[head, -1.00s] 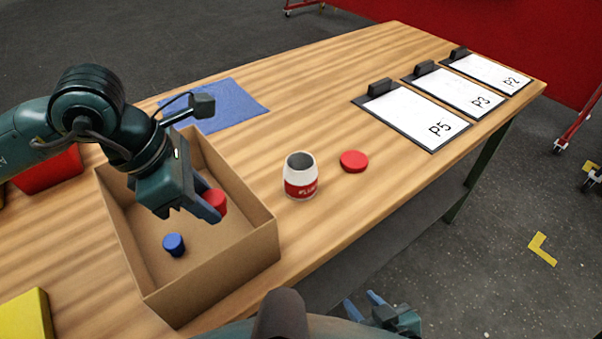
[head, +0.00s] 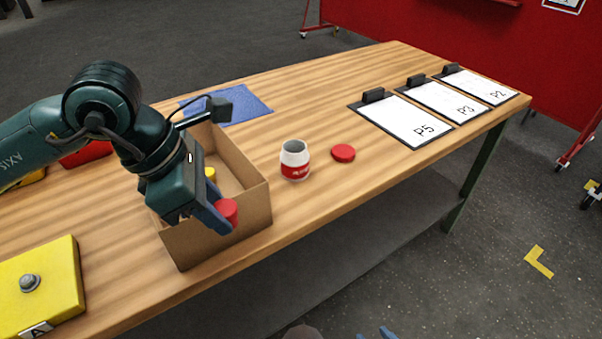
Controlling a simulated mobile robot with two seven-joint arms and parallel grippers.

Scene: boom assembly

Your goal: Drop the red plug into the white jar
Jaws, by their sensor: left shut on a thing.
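The white jar (head: 295,161), with a red label band, stands upright and open-topped on the wooden table. Its red lid (head: 343,153) lies flat to its right. My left gripper (head: 224,216) is shut on the red plug (head: 229,210). It holds the plug above the near right part of the cardboard box (head: 252,205), left of and nearer than the jar. Only the blue fingertips of my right gripper (head: 377,334) show at the bottom edge, apart from each other.
A yellow plug (head: 210,173) shows inside the box; my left arm hides much of the box. A yellow box (head: 40,285) with a knob sits at the front left. A blue mat (head: 245,104) lies behind. Several clipboards (head: 418,126) lie at the right.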

